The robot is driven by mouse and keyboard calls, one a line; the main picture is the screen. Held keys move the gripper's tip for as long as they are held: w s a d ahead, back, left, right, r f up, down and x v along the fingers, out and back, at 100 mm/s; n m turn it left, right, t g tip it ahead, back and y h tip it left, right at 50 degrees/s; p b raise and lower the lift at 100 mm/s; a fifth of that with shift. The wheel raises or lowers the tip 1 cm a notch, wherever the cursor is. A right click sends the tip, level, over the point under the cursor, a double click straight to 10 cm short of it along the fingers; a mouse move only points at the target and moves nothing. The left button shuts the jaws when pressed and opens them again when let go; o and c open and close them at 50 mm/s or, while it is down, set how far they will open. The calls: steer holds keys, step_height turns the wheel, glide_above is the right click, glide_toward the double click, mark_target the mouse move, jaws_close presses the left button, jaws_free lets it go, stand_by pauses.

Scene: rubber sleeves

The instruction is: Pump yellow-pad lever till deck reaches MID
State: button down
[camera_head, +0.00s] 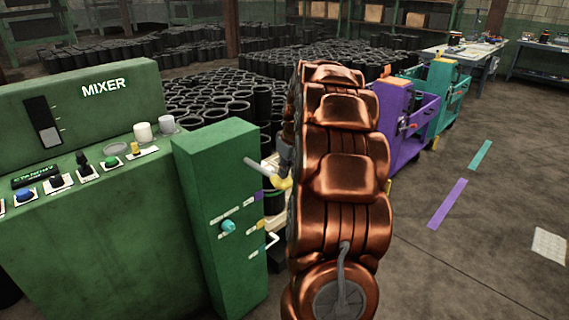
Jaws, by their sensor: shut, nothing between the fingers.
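A grey lever bar (262,168) slants down to the right beside the green post (218,215). A yellow pad (283,183) shows at its right end, partly behind my copper arm. My gripper (286,158) shows only as a dark grey piece at the arm's left edge, just above the pad. It is shut with nothing in it. The arm hides most of it, and I cannot tell whether it touches the pad. The post's right edge has purple, yellow and white marks. I cannot make out the deck or its height.
The green mixer console (85,200) with knobs and buttons stands at left. Many black sleeves (215,95) stand behind. A purple cart (405,125) and a teal cart (447,95) stand to the right. The floor at right is open, with a paper sheet (549,246).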

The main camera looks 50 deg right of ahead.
steer(key=shift+f, duration=0.1)
stand_by(0.3)
steer(key=shift+s+a+f+b, duration=0.1)
steer(key=shift+s+f+b, duration=0.05)
steer(key=shift+f+b, duration=0.5)
step_height(320, 180, down, 6)
steer(key=t+b, duration=0.1)
steer(key=b, duration=0.2)
steer(key=t+b, duration=0.1)
steer(key=b, duration=0.1)
steer(key=t+b, duration=0.2)
steer(key=b, duration=0.1)
steer(key=shift+f+b, duration=0.25)
steer(key=shift+b, duration=0.1)
steer(key=f+t+b, duration=0.1)
steer(key=b, duration=0.2)
steer(key=f+t+b, duration=0.1)
steer(key=f+b, duration=0.1)
steer(key=shift+w+f+b, duration=0.2)
steer(key=shift+w+b, duration=0.15)
steer(key=shift+b, duration=0.05)
steer(key=shift+a+f, duration=0.1)
steer(key=shift+f, duration=0.05)
glide_toward(288, 190)
steer(key=shift+w+d+f+t, duration=0.15)
steer(key=shift+w+d+f, duration=0.1)
steer(key=shift+f, duration=0.25)
steer(key=shift+w+d+f+t, duration=0.15)
steer(key=shift+d+f, duration=0.05)
steer(key=shift+f, duration=0.25)
